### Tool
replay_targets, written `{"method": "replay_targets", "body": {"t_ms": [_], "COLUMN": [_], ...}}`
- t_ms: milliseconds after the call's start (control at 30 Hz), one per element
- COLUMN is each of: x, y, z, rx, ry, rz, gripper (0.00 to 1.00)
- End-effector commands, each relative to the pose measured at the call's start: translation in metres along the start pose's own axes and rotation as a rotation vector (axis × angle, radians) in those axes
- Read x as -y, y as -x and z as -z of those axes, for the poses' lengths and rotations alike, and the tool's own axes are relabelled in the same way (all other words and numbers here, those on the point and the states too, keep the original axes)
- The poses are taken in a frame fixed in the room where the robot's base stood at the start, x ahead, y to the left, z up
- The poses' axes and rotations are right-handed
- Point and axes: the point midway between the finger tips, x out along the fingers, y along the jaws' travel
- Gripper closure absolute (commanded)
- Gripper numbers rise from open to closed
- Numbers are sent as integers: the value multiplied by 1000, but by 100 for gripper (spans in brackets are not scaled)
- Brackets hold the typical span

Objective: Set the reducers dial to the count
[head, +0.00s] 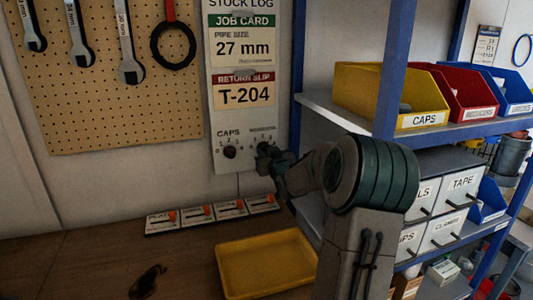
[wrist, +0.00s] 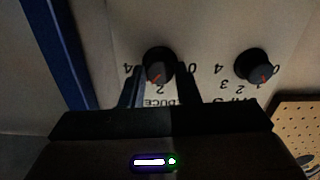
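The stock log board (head: 243,90) hangs on the wall with a row of dials at its bottom. My gripper (head: 266,156) is at the board, right of the caps dial (head: 229,151), and hides the reducers dial in the head view. In the wrist view, which is upside down, the reducers dial (wrist: 159,63) is a dark knob between the fingertips of my gripper (wrist: 160,80). The fingers look parted, one on each side; contact is not clear. Its orange mark points near the 2. The caps dial (wrist: 253,65) stands apart to the right.
The red reducers bin (head: 466,98) sits on the shelf between the yellow caps bin (head: 385,98) and a blue bin (head: 512,92); its contents are not visible. A yellow tray (head: 265,262) and several small cards with orange parts (head: 212,213) lie on the bench. The blue shelf post (head: 397,65) is close right.

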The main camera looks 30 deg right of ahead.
Motion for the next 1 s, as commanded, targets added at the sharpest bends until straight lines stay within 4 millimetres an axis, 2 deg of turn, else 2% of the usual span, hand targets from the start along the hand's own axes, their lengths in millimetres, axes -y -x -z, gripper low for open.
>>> {"method": "replay_targets", "body": {"t_ms": [367,1000], "x": [1,2], "y": [0,0], "z": [-4,-3], "rx": [-3,-3], "ry": [107,574], "rz": [1,1], "gripper": [94,94]}}
